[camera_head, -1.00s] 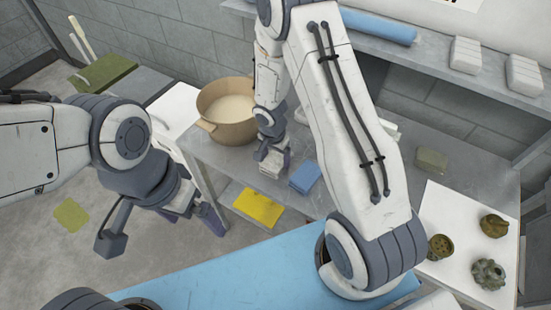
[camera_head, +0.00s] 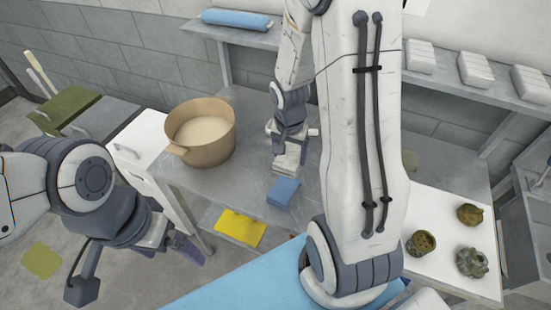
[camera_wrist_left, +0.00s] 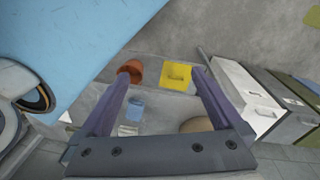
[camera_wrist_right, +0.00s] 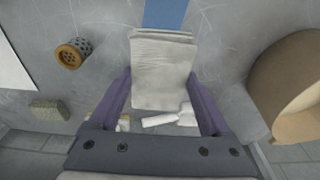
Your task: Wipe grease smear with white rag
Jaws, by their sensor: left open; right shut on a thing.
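A folded white rag (camera_wrist_right: 163,75) lies between the fingers of my right gripper (camera_wrist_right: 160,80), which is shut on it. In the head view the right gripper (camera_head: 289,152) points down over the grey table, with the white rag (camera_head: 287,164) at its tips. I cannot tell whether the rag touches the tabletop. My left gripper (camera_wrist_left: 163,74) is open and empty; in the head view it hangs left of the table (camera_head: 180,240). I cannot make out a clear grease smear on the table; my right arm hides part of it.
A blue folded cloth (camera_head: 283,192) lies next to the white rag. A tan pot (camera_head: 200,130) stands left of the right gripper. A yellow sheet (camera_head: 240,228) is at the table's near side.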

